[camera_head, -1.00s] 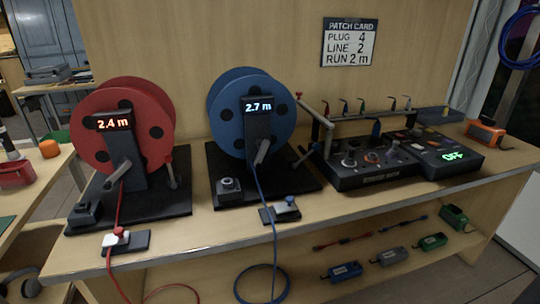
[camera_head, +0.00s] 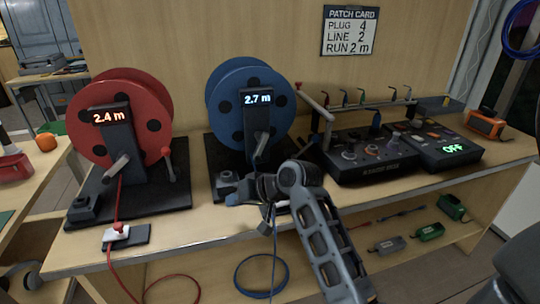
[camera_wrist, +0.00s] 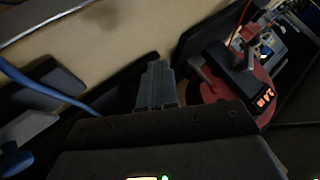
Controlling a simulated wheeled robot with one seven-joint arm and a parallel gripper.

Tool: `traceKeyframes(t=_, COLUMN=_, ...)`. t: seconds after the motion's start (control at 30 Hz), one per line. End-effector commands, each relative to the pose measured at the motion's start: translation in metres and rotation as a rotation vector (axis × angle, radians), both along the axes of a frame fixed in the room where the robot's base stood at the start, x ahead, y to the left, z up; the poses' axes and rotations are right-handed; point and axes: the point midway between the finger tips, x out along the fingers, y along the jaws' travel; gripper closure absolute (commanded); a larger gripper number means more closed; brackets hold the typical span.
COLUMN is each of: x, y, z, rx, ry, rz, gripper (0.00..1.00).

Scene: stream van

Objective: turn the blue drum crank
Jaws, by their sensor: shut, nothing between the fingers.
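The blue drum (camera_head: 228,105) stands on a black base behind a post whose display reads 2.7 m. A grey crank-like handle (camera_head: 260,145) sits low on the front of the post. A separate lever shows at the base's right, partly hidden by my arm. My gripper (camera_head: 233,199) is in front of and below the handle, near the base's front edge, apart from the handle. In the wrist view its fingers (camera_wrist: 155,70) are together and empty, and the handle is not visible there.
The red drum (camera_head: 105,125) stands to the left; its display reads 2.4 m. A blue cable (camera_wrist: 45,87) runs close to my gripper. A control console (camera_head: 370,155) lies to the right. My arm hides part of the bench front and the blue cable's clamp.

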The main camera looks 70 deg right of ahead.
Motion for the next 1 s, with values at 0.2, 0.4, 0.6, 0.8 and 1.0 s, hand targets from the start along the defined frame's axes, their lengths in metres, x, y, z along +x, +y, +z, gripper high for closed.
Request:
traceKeyframes(t=0.2, x=-0.021, y=-0.1, z=0.052, rx=0.015, ry=0.09, rz=0.018, gripper=1.0)
traceKeyframes(t=0.4, x=-0.068, y=-0.169, z=0.097, rx=0.028, ry=0.203, rz=0.033, gripper=1.0)
traceKeyframes(t=0.6, x=-0.102, y=-0.198, z=0.122, rx=0.039, ry=0.275, rz=0.04, gripper=1.0)
traceKeyframes(t=0.8, x=-0.102, y=-0.201, z=0.117, rx=0.044, ry=0.289, rz=0.043, gripper=1.0)
traceKeyframes(t=1.0, x=-0.083, y=-0.2, z=0.09, rx=0.045, ry=0.289, rz=0.044, gripper=1.0)
